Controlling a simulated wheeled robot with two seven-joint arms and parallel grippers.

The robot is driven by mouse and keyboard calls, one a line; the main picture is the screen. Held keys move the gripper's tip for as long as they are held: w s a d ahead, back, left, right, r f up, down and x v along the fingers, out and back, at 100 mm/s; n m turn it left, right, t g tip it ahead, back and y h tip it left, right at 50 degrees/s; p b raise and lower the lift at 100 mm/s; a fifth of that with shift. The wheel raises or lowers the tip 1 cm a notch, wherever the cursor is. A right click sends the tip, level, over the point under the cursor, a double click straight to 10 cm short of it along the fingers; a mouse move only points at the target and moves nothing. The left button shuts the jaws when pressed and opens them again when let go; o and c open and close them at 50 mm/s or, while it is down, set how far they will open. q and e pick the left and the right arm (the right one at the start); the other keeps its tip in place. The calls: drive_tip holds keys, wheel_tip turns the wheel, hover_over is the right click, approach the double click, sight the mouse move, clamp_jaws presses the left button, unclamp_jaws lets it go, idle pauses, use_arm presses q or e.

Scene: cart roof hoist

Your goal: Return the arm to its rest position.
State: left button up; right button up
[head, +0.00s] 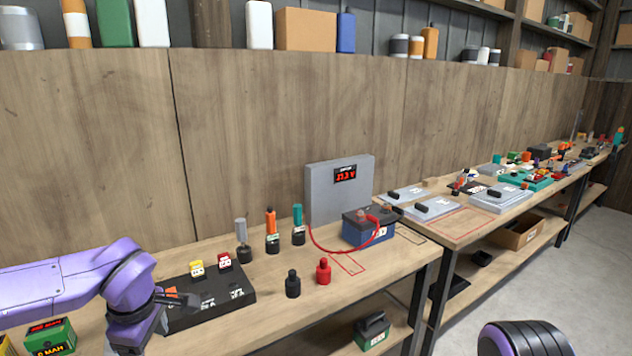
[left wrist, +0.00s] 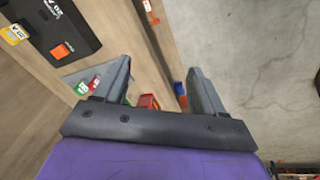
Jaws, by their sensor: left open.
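My left arm (head: 50,287), purple, reaches in from the left over the near end of the bench. Its gripper (head: 190,300) is at the front of the black tray-like block (head: 238,292). In the left wrist view the two grey fingers of the left gripper (left wrist: 162,80) are spread apart with nothing held between them. Whether the gripper touches the block cannot be told in the head view. A purple and black part of me (head: 525,340) shows at the bottom right; my right gripper is not in view.
On the bench stand a grey panel (head: 322,192) with a red display, a blue battery (head: 357,234) with a red cable, several capped tools, a black knob (head: 292,284) and a red knob (head: 323,271). A green box (head: 50,338) is near the arm. Open floor (head: 600,270) lies right.

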use_arm(q)
wheel_tip(320, 180, down, 23)
drive_tip(key=s+m+t+y+b, duration=0.3)
drive_tip(key=t+y+b, duration=0.1)
drive_tip(key=t+b, duration=0.1)
drive_tip(key=s+f+m+g+h+b, duration=0.2)
drive_tip(key=s+f+m, duration=0.6)
drive_tip(key=s+f, duration=1.2)
drive_tip(key=s+g+b, duration=0.1)
drive_tip(key=s+b, duration=0.1)
drive_tip(key=s, duration=0.1)
drive_tip(key=shift+s+a+g+b, duration=0.15)
drive_tip(key=shift+s+g+b, duration=0.15)
drive_tip(key=shift+b, duration=0.1)
